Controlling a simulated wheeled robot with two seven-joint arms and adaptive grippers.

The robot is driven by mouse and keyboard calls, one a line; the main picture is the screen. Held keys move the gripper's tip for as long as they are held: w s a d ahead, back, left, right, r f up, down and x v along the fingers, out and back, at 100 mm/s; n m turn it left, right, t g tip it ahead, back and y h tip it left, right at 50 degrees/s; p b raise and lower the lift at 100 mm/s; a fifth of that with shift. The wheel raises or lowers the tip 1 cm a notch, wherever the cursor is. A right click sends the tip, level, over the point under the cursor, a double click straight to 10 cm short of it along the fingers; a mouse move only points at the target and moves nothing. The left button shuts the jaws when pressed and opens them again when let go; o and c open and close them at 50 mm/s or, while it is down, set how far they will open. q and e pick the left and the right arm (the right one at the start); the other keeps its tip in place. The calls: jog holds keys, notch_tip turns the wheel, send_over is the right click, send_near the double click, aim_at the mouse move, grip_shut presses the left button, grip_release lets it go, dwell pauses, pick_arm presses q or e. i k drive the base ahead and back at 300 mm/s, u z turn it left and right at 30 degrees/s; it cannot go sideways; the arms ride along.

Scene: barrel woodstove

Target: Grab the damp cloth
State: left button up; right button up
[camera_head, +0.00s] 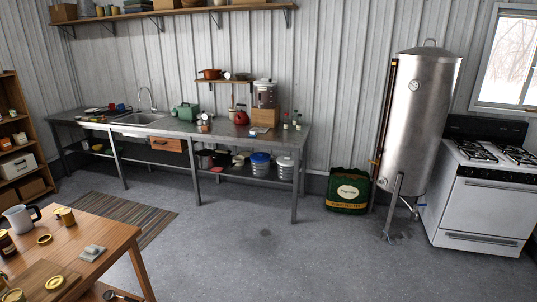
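A small light-grey folded item (92,252), which looks like a cloth, lies on the wooden table (118,238) near its right side at the lower left. It is too small to tell whether it is damp. A flat bluish item (260,130) lies on the steel counter (225,131) below the small shelf; I cannot tell whether it is cloth. Neither of my grippers is in view.
A grey pitcher (20,218), yellow lids (55,283) and jars stand on the wooden table. A striped rug (140,218) lies behind it. A steel tank (415,125), white stove (480,205) and green bag (348,190) stand right. The middle floor is clear.

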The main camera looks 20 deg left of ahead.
aim_at(92, 253)
jog(key=u, duration=0.45)
jog(key=i, duration=1.4)
jog(key=u, duration=1.8)
jog(key=i, duration=1.05)
jog(key=u, duration=0.9)
